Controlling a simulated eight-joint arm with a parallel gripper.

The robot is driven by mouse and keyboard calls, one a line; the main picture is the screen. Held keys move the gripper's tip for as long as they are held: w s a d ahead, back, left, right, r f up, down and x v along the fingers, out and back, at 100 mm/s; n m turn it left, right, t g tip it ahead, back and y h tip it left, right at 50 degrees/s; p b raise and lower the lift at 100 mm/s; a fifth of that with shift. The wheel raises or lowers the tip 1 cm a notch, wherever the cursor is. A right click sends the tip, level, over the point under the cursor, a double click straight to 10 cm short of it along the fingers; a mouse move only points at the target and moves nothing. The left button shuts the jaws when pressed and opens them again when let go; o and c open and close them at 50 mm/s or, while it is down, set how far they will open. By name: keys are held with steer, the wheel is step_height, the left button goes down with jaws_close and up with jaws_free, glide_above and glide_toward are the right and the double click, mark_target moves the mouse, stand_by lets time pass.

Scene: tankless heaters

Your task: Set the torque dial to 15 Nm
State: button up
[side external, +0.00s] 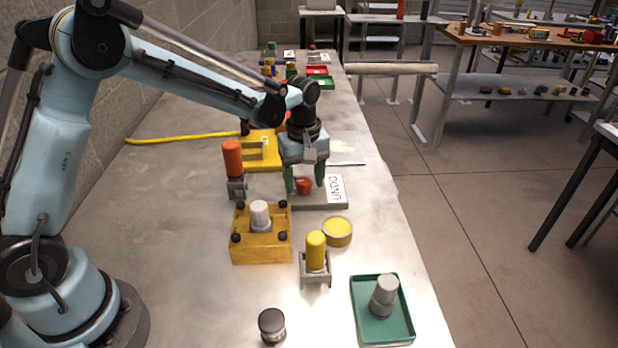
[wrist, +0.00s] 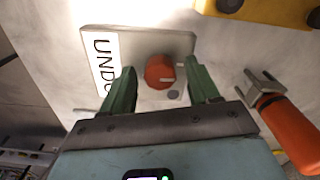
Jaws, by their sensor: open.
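A red-orange dial (side external: 304,186) sits on a grey plate with a white label reading "UNDO" (side external: 336,188). In the wrist view the dial (wrist: 159,72) shows a pale pointer mark on its right side, and the label (wrist: 103,62) lies to its left. I cannot read any torque scale. My gripper (side external: 305,187) points down over the plate, with green fingers on both sides of the dial. In the wrist view the open fingers (wrist: 162,80) stand apart, with gaps between them and the dial.
An orange-handled tool in a grey holder (side external: 233,165) stands left of my gripper. A yellow block with a grey cylinder (side external: 261,240), a yellow-handled tool (side external: 316,252), a yellow round tin (side external: 337,231) and a green tray (side external: 383,318) lie nearer. A yellow fixture (side external: 262,152) is behind.

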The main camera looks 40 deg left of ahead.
steer(key=shift+c, duration=0.2)
steer(key=c, duration=1)
steer(key=shift+m, duration=0.3)
steer(key=m, duration=0.8)
steer(key=shift+m, duration=0.4)
steer(key=m, duration=0.4)
steer(key=shift+a+m, duration=0.1)
steer(key=shift+m, duration=2)
